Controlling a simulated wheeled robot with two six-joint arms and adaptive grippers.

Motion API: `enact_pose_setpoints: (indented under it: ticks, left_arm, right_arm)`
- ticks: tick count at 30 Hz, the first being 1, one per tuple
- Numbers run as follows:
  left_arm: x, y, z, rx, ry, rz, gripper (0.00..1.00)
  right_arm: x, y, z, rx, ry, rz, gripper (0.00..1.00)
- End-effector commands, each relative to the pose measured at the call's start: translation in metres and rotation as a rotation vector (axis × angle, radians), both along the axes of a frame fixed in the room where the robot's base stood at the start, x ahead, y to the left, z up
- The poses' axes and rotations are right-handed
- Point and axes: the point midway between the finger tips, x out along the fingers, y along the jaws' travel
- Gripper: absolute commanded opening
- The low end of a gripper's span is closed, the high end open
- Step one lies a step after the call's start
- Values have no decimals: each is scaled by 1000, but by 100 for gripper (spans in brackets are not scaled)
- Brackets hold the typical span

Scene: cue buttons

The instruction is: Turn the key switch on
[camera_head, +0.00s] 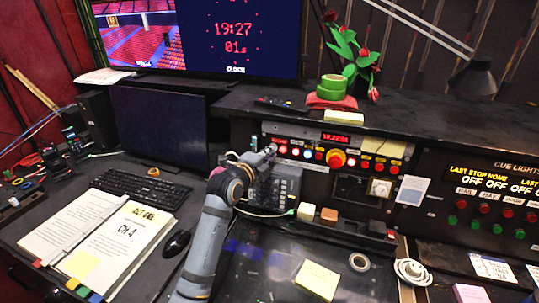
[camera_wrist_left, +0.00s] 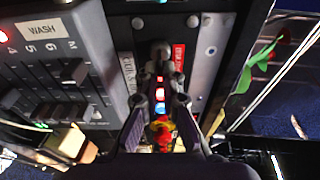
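My left arm comes up from the bottom of the head view. Its gripper (camera_head: 266,156) is at the left end of the button panel and covers part of it. In the left wrist view the two fingers of the gripper (camera_wrist_left: 160,101) stand apart, with lit buttons showing between them. My right gripper is not in view.
A yellow-and-red mushroom button (camera_head: 337,158) and several lit buttons sit right of my gripper. A fader panel (camera_wrist_left: 50,65) marked WASH is beside it. Green tape (camera_head: 333,83) and a plant (camera_head: 355,55) stand on the shelf above. A lamp (camera_head: 474,77) overhangs the right.

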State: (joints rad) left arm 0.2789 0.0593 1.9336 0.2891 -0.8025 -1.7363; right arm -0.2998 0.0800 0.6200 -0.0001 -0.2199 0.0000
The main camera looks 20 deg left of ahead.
Motion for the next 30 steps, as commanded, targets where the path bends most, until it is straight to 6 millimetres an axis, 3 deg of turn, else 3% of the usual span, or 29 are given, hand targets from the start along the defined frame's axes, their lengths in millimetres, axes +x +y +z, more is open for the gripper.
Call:
enact_pose_setpoints:
  ticks: [11,17,26,30]
  left_arm:
    - [0,0,-1,5,2,-1,0]
    - [0,0,-1,4,2,-1,28]
    - [-1,0,0,4,1,-1,28]
    - [-17,4,1,6,2,0,28]
  right_arm:
    - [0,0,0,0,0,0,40]
    - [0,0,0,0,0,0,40]
    - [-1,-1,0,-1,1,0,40]
    - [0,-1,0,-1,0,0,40]
